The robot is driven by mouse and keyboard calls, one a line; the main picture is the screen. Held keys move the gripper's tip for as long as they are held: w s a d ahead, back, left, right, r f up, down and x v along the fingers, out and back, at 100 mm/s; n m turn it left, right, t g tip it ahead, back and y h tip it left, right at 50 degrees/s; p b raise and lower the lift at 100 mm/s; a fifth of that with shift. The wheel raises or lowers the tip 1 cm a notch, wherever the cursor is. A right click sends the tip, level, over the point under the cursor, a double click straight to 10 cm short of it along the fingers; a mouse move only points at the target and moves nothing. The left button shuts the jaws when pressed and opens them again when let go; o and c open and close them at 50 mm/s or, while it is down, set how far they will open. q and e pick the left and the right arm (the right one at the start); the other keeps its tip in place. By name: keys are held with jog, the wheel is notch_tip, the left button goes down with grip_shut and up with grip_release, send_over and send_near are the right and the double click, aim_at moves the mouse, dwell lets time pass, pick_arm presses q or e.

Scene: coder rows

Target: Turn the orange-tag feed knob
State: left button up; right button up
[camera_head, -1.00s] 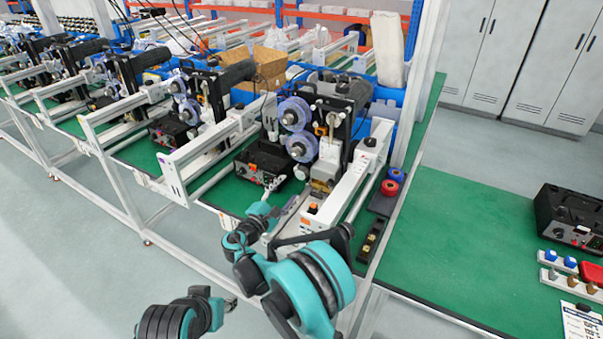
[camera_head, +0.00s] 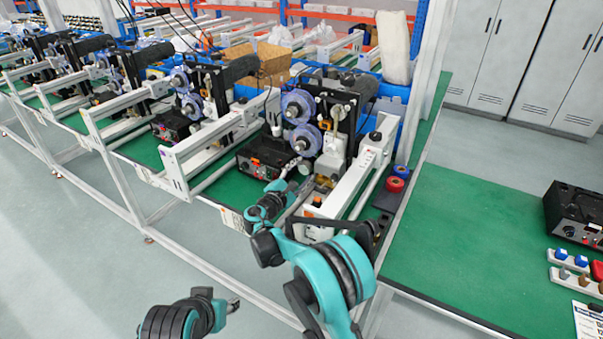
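A black control box (camera_head: 262,158) sits on the green bench under the blue-reel machine. Its front carries small knobs and an orange mark (camera_head: 255,162); which knob has the orange tag is too small to tell. My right gripper (camera_head: 293,167) is at the right end of the box's front. Whether it touches a knob, and whether its fingers are open or shut, I cannot tell. My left gripper (camera_head: 233,305) is low, in front of the bench and away from the box; its finger state is unclear.
Blue reels (camera_head: 301,122) stand above the box. A white rail (camera_head: 362,170) runs along its right, with red and blue rolls (camera_head: 398,178) beyond. Another black box (camera_head: 575,215) stands at far right. The green bench top (camera_head: 460,235) between is mostly clear.

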jog(key=c, duration=0.8)
jog(key=shift+m, duration=0.4)
jog(key=m, duration=0.5)
jog(key=shift+m+p, duration=0.3)
jog(key=m, duration=0.5)
jog(key=shift+m, duration=0.3)
jog(key=o, duration=1.2)
jog(key=shift+c, duration=0.2)
